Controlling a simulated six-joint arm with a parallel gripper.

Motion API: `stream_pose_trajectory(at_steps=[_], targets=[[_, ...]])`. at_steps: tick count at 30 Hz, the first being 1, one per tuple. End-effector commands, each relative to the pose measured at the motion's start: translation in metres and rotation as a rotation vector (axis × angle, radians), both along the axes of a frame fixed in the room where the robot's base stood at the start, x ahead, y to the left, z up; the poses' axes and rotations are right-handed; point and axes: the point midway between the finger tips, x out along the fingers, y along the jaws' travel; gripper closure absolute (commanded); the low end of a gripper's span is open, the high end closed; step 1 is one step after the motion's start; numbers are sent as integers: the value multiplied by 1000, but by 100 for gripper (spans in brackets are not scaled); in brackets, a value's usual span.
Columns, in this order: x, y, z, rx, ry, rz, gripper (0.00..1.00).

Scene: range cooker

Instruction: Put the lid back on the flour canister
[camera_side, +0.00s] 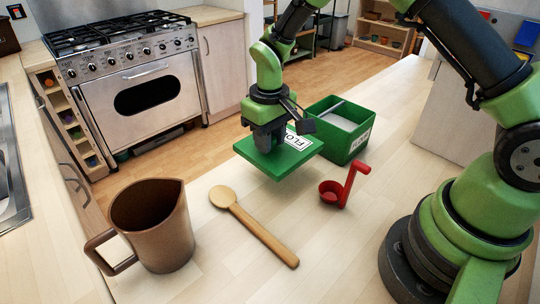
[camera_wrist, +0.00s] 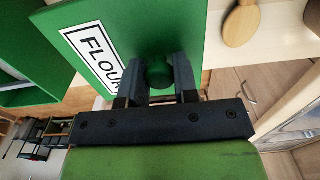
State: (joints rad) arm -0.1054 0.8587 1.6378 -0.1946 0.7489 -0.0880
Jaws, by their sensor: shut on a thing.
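My gripper (camera_side: 268,134) is shut on the knob of the green lid. The lid (camera_side: 293,158) is a square plate with a white FLOUR label, held roughly level above the counter. In the wrist view the lid (camera_wrist: 205,30) fills the upper middle, with its round knob between the two fingers (camera_wrist: 160,80). The green flour canister (camera_side: 345,150) stands open on the counter just right of and behind the lid, with pale flour and a handle-like stick inside. Its edge also shows at the left of the wrist view (camera_wrist: 30,65). The lid is beside the canister, not over it.
A red scoop (camera_side: 336,189) stands in front of the canister. A wooden spoon (camera_side: 252,225) lies on the counter, and a brown jug (camera_side: 155,225) stands at the left front. A range cooker (camera_side: 140,80) is across the floor.

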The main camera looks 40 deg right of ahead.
Motion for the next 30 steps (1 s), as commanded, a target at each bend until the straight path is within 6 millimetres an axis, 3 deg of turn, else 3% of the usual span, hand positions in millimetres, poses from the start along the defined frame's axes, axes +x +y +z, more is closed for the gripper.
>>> stream_pose_trajectory(at_steps=[5, 8, 14, 18, 21, 25, 30], targets=[[2, -6, 28, 0, -4, -38, 95], [7, -24, 40, 0, -3, -176, 95], [16, -94, 63, -3, -3, -694, 95], [12, -149, 80, -1, -3, -1103, 95], [6, -179, 90, -1, -1, -1330, 95], [-1, -201, 98, 0, -1, -1512, 95], [-4, -208, 101, 0, 0, -1578, 95]])
